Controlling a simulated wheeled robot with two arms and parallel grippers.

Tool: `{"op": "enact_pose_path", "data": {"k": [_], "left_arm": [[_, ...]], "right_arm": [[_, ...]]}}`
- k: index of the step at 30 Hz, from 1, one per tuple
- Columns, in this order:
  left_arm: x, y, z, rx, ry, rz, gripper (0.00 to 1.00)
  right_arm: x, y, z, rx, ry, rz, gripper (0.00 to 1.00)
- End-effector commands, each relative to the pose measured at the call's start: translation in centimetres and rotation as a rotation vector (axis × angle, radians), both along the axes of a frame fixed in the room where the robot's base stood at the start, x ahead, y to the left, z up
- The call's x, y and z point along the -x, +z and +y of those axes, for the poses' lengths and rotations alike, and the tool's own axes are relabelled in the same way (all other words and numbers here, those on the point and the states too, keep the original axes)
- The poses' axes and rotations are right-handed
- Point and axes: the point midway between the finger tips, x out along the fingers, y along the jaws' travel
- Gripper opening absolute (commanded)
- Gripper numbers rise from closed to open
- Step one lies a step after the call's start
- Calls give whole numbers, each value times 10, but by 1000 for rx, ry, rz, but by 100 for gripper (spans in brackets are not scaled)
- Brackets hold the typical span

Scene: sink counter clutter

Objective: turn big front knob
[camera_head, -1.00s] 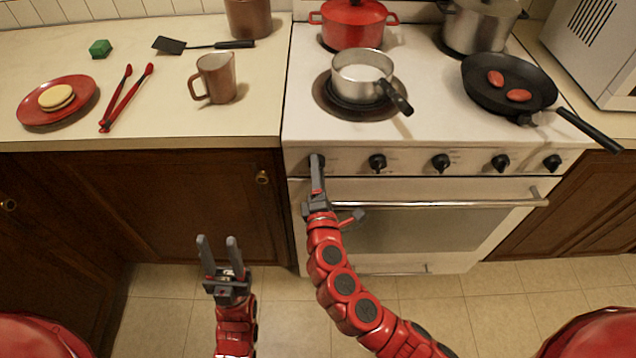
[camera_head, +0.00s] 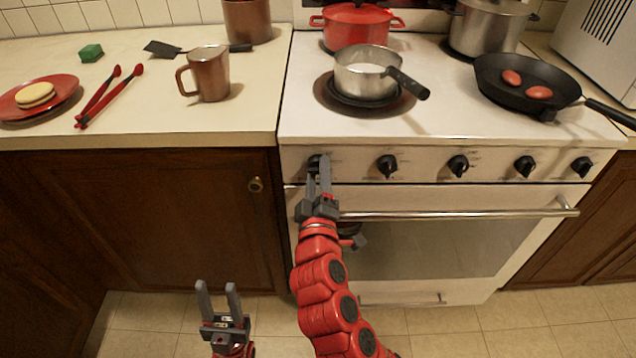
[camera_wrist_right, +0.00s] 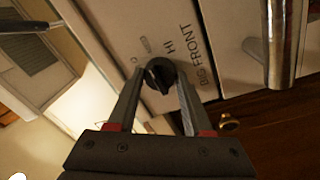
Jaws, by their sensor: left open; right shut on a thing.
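The big front knob (camera_head: 315,163) is the leftmost black knob on the stove's front panel. In the right wrist view the knob (camera_wrist_right: 159,74) sits between my fingers beside the printed words "BIG FRONT" and "HI". My right gripper (camera_head: 319,170) is at the panel, shut on this knob, and its fingers partly cover the knob in the head view. In the wrist view the right gripper's fingertips (camera_wrist_right: 157,84) lie on either side of the knob. My left gripper (camera_head: 217,291) is open and empty, low in front of the cabinet.
Several other knobs (camera_head: 387,166) line the panel. The oven handle (camera_head: 460,214) runs just below it, close to my right gripper. A saucepan (camera_head: 364,76) stands on the front left burner and a frying pan (camera_head: 515,94) on the right. A mug (camera_head: 210,75) stands on the left counter.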

Motion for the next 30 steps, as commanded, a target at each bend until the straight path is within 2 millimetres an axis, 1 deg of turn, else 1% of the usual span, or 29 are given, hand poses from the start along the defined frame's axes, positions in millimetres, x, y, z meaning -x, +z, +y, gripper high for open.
{"op": "enact_pose_path", "data": {"k": [1, 5, 19, 20, 24, 25, 30], "left_arm": [[0, -5, 0, 0, 0, 0, 44], [0, -8, 0, 0, 0, 0, 44], [0, -9, 0, 0, 0, 0, 44], [0, -9, 0, 0, 0, 0, 44], [0, -9, 0, 0, 0, 0, 44], [0, -9, 0, 0, 0, 0, 44], [0, -9, 0, 0, 0, 0, 44]], "right_arm": [[0, -3, 0, -15, 1, 1, 0], [0, -1, 0, -41, 1, 1, 0], [0, 0, 0, -53, 0, 1, 0], [0, 0, 0, -53, 0, 1, 52], [0, 0, 0, -53, 0, 1, 77], [0, 0, 0, -53, 0, 1, 80], [0, 0, 0, -52, 0, 1, 80]]}}
